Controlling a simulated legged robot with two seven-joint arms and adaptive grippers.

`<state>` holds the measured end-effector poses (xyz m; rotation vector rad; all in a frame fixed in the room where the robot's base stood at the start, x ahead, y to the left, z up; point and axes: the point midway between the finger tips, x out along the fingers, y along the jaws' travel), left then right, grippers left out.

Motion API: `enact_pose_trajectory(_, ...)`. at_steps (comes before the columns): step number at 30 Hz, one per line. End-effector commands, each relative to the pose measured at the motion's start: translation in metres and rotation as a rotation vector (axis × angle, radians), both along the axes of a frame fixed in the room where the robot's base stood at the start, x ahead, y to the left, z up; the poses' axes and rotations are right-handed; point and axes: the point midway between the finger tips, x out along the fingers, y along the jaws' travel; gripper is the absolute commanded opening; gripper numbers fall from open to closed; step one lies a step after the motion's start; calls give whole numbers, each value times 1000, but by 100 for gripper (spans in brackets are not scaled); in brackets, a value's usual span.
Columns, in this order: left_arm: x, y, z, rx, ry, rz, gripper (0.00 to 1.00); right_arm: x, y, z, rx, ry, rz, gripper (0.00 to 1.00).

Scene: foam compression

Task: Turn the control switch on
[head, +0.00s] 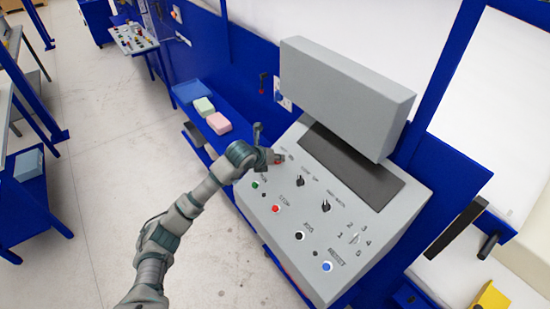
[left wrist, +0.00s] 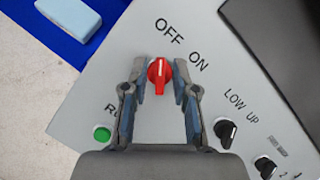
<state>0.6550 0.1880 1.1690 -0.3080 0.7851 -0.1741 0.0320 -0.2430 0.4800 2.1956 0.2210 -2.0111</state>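The control switch is a red rotary knob (left wrist: 159,72) on the grey slanted panel (head: 308,223), below the printed words OFF and ON in the left wrist view. Its white mark points up toward OFF. My left gripper (left wrist: 159,88) is open, with one finger on each side of the knob, and I cannot tell whether they touch it. In the head view my left gripper (head: 274,157) is at the panel's upper left corner and partly covers the knob. My right gripper is not in view.
A green button (left wrist: 102,135) and a black LOW/UP knob (left wrist: 226,130) are near the red knob. More buttons and knobs cover the panel. A grey box-shaped screen housing (head: 345,95) stands above it. Pink (head: 218,123) and green (head: 204,106) blocks lie on a blue shelf at left.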

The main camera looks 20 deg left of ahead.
Motion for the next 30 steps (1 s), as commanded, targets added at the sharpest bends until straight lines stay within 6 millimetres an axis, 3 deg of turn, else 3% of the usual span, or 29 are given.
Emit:
enact_pose_trajectory(14, 1, 2, -4, 67, -52, -133, 0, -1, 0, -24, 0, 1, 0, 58)
enact_pose_trajectory(30, 1, 3, -3, 270, -210, -558, 0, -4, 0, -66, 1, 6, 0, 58)
